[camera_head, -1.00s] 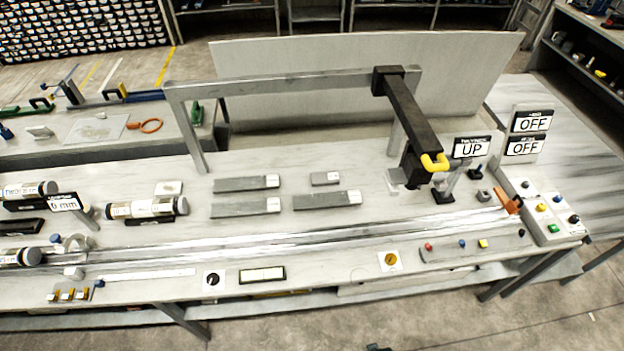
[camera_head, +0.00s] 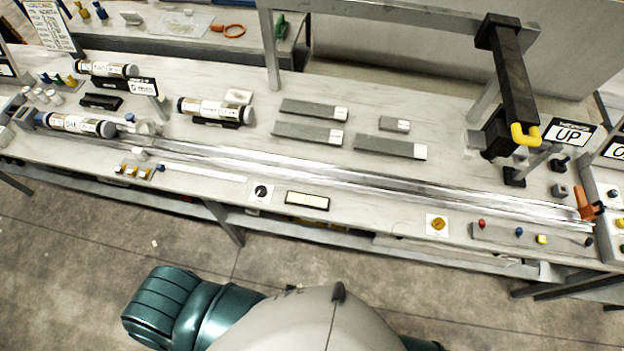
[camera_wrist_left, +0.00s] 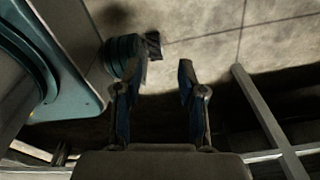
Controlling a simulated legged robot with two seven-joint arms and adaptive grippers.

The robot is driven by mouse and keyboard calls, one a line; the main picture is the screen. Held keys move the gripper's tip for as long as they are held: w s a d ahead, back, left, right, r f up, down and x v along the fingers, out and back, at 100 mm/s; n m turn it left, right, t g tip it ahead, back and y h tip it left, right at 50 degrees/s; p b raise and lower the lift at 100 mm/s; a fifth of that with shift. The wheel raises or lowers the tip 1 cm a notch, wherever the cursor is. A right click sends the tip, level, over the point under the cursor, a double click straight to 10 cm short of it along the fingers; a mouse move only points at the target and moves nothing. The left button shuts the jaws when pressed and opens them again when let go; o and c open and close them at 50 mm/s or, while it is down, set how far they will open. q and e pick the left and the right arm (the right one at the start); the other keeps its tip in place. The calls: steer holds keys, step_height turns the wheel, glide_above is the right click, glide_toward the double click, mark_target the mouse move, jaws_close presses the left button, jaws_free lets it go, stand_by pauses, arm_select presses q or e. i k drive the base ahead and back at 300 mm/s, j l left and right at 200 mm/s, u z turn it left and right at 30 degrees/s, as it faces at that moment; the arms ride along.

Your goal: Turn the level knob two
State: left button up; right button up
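A round black knob (camera_head: 261,192) on a white plate sits at the front edge of the long bench (camera_head: 390,245). A yellow-orange knob (camera_head: 438,224) on a white plate sits farther right along the same edge. I cannot tell from the labels which one is level knob two. In the left wrist view, my left gripper (camera_wrist_left: 165,72) has its two fingers apart with nothing between them, above the concrete floor. It does not show in the head view. My right gripper is in neither view.
A panel with small coloured buttons (camera_head: 519,232) lies right of the yellow knob. A small display (camera_head: 307,200) lies right of the black knob. A metal rail (camera_head: 330,178) runs along the bench. A black arm with a yellow hook (camera_head: 523,135) overhangs it. Floor in front is clear.

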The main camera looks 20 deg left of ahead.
mark_target(438, 224)
steer(key=k+l+u, duration=0.1)
steer(key=l+u, duration=0.15)
steer(key=u, duration=0.15)
steer(key=k+l+u, duration=0.15)
steer(key=u, duration=0.2)
steer(key=k+l+u, duration=0.15)
steer(key=l+u, duration=0.25)
steer(key=k+z, duration=0.15)
steer(key=z, duration=1.35)
